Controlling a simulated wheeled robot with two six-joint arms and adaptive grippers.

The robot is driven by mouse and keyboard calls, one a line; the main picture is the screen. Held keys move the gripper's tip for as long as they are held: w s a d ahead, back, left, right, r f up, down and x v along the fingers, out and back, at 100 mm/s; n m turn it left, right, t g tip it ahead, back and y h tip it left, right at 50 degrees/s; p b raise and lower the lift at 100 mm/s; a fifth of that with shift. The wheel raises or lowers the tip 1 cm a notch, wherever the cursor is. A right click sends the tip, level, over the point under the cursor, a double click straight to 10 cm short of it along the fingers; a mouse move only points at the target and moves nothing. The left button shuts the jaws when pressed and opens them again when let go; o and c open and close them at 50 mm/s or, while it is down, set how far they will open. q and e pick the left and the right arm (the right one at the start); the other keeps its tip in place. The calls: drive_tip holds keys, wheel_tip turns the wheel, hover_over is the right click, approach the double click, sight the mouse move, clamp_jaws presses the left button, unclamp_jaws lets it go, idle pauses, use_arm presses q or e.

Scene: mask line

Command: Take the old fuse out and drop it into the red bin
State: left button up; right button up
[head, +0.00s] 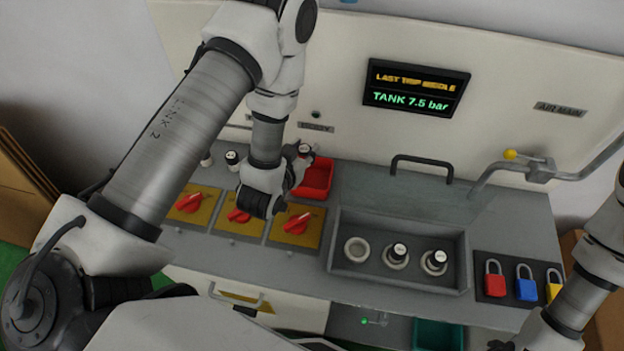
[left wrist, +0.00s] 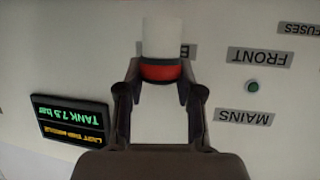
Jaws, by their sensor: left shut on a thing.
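My left gripper (head: 300,165) is shut on a fuse (left wrist: 162,38), white with a red and dark band, between the fingertips in the left wrist view. In the head view the gripper is at the left end of the red bin (head: 320,178), overlapping it in the picture; its height above the bin is hard to judge. A dark cap with a pale top (head: 305,149) shows beside the fingers.
Several red rotary switches (head: 296,225) lie in front of the left gripper. Dark-capped pieces (head: 232,158) stand at the back left. A black handle (head: 422,168) rises behind the tray. Padlocks (head: 525,284) sit right of it. A display (head: 416,88) is on the wall.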

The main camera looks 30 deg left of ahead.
use_arm(q)
drive_tip(key=o, duration=1.2)
drive_tip(key=shift+s+d+r, duration=0.2)
drive_tip(key=shift+s+r, duration=0.1)
drive_tip(key=shift+s, duration=0.05)
drive_tip(key=shift+w+a+f, duration=0.15)
drive_tip(key=shift+w+f, duration=0.05)
drive_tip(key=shift+w, duration=0.1)
wheel_tip(320, 180, up, 10)
use_arm(e)
drive_tip(key=shift+s+d+r, duration=0.1)
drive_tip(key=shift+s, duration=0.05)
